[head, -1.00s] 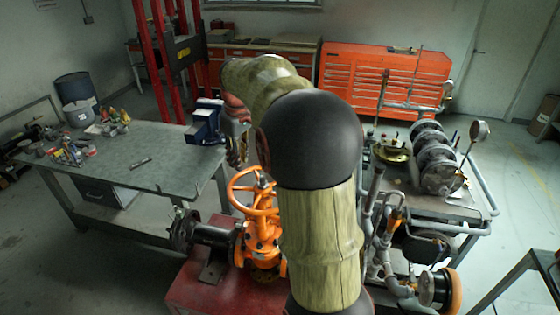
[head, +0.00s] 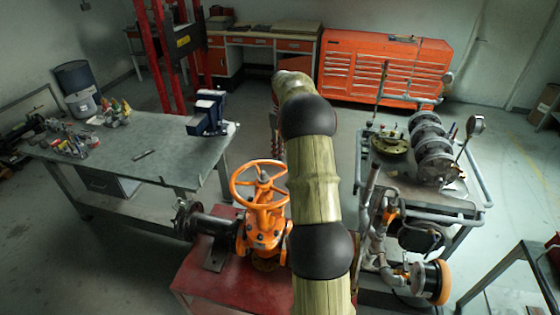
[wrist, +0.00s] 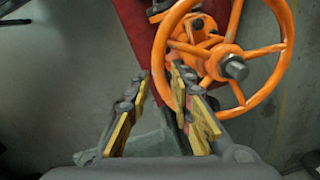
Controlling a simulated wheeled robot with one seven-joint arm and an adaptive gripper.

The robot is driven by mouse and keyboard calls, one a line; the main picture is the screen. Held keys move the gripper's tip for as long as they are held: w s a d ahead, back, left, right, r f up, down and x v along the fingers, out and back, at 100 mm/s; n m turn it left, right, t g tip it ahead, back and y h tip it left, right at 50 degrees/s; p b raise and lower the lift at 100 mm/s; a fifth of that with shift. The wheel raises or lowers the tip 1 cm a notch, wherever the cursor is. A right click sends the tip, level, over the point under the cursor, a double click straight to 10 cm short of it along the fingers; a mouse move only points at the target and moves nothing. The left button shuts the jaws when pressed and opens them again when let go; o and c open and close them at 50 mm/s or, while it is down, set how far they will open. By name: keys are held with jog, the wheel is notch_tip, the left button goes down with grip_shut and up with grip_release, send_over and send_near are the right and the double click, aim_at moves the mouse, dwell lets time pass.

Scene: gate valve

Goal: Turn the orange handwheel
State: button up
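The orange handwheel (head: 262,186) sits on top of the orange gate valve (head: 262,236), left of my arm in the head view. In the wrist view the handwheel (wrist: 218,60) fills the upper right, with its spokes and grey centre nut showing. My gripper (wrist: 160,82) is open and empty, its yellow-padded fingers apart. The right finger overlaps the wheel's left rim in the picture, and the left finger lies left of the rim. I cannot tell the gap in depth or whether they touch. In the head view my arm hides most of the gripper.
The valve stands on a red stand (head: 215,276). A workbench (head: 120,160) with a blue vise (head: 208,113) is at the left. A cart (head: 440,205) with pipes and grey flanged parts stands to the right. An orange tool cabinet (head: 385,67) is at the back.

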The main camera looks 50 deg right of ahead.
jog(key=shift+a+f, duration=0.2)
jog(key=shift+f, duration=2.45)
jog(key=shift+c, duration=1.4)
grip_shut()
